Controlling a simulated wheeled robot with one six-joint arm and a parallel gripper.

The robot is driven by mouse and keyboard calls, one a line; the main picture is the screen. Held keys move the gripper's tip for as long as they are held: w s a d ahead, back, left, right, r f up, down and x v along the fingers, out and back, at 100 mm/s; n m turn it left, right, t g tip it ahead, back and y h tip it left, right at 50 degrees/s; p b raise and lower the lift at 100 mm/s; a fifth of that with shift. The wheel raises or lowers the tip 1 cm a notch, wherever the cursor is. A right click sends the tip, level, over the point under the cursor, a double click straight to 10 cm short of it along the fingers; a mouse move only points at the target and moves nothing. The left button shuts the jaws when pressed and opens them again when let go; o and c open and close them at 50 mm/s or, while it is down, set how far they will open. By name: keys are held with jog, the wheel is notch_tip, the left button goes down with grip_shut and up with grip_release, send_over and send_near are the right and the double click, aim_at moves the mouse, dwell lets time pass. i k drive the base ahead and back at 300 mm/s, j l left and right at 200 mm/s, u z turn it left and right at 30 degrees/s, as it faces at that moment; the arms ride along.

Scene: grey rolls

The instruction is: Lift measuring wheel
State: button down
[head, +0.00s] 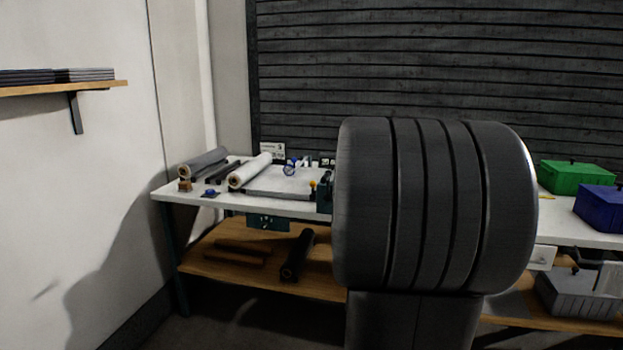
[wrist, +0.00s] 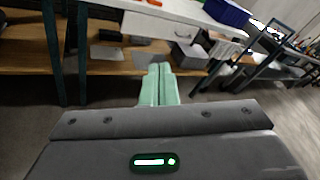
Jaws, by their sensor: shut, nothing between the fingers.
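A small blue item with a round, pale face (head: 290,168) stands toward the back of the white workbench (head: 170,193) in the head view. It may be the measuring wheel, but it is too small to be sure. It is just right of a white roll (head: 250,171). My gripper (wrist: 160,67) shows in the wrist view with its pale green fingers together, shut and empty. It is in front of the bench's lower shelf, apart from the blue item, which the wrist view does not show.
A grey roll (head: 204,161) lies at the bench's left end. A black roll (head: 297,255) lies on the wooden lower shelf (head: 325,284). Green (head: 577,177) and blue (head: 600,206) boxes stand at the right. A large dark ribbed shape hides the bench's middle. Floor in front is clear.

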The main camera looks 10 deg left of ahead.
aim_at(294, 160)
jog(key=i+l, duration=0.15)
jog(key=i+l+u, duration=0.1)
jog(key=i+u, duration=0.25)
jog(key=i+l+u, duration=0.2)
jog(key=i+u, duration=0.15)
jog(key=i+l+u, duration=0.35)
jog(key=i, duration=0.15)
jog(key=i+u, duration=0.45)
jog(key=i, duration=0.3)
jog(key=i+j+z, duration=0.2)
jog(key=i, duration=0.2)
jog(key=i+z, duration=0.15)
jog(key=i, duration=0.25)
